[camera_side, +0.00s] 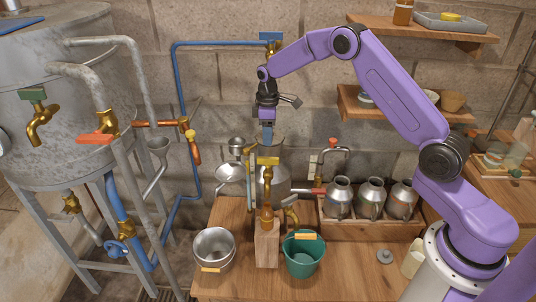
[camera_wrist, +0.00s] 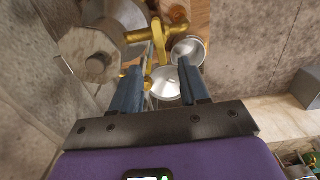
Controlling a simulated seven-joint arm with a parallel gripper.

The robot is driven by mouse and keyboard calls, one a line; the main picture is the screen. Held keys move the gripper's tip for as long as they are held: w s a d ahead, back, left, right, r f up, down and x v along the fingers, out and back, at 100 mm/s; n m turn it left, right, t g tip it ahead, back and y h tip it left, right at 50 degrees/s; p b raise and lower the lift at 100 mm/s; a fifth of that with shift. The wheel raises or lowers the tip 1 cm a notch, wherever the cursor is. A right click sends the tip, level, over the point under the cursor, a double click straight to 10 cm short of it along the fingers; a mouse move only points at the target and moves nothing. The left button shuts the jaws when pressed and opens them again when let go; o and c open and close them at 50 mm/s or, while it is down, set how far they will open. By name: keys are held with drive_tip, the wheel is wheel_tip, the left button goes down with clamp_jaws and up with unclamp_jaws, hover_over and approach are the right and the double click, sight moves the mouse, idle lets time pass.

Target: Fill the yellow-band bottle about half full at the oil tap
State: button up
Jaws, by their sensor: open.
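An amber bottle (camera_side: 266,218) stands upright on a wooden block (camera_side: 267,245) in the side view, below a brass tap with a yellow handle (camera_side: 267,160). I cannot make out a band on the bottle clearly, nor the level inside it. My gripper (camera_side: 267,138) points down just above the yellow handle, well above the bottle. In the wrist view my gripper (camera_wrist: 160,88) is open with nothing held between its fingers. The brass tap (camera_wrist: 160,38) shows beyond the fingertips. Whether a finger touches the handle is unclear.
A steel pot (camera_side: 213,250) and a green bucket (camera_side: 303,255) flank the wooden block. Several metal jugs (camera_side: 370,198) stand in a wooden rack to the right. Steel funnels (camera_side: 230,174) hang behind at left. A large still (camera_side: 60,120) with pipes fills the left side.

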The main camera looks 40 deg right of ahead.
sight(268, 158)
wheel_tip(268, 158, down, 9)
drive_tip(key=shift+r, duration=0.1)
idle(0.3)
clamp_jaws()
